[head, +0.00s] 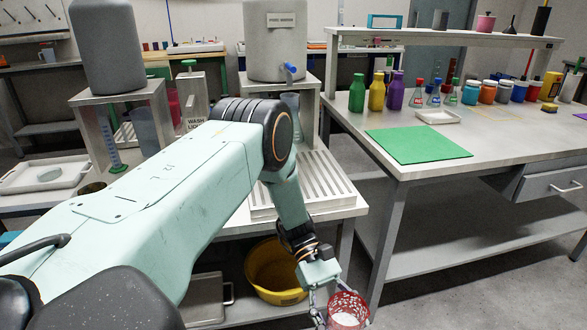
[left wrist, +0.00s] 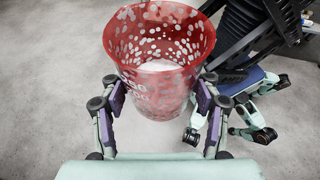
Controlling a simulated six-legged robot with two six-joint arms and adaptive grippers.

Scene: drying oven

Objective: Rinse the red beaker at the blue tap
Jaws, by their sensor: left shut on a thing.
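My left gripper (head: 328,309) is shut on the red beaker (head: 347,309), which is in front of the wash bench at the bottom of the head view. In the left wrist view the red beaker (left wrist: 160,60) is between the two fingers of my left gripper (left wrist: 160,110). It has white spots and white markings, and something pale shows inside. The blue tap (head: 290,69) is on the grey tank (head: 275,40) above the slatted drain tray (head: 310,182), up and to the left of the beaker. My right gripper is not seen in the head view.
A yellow bucket (head: 275,272) is on the shelf below the bench. The right bench (head: 380,165) carries a green mat (head: 418,145), bottles and flasks. A glass flask (head: 291,108) stands under the tap, partly hidden by my arm. Floor shows between the benches.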

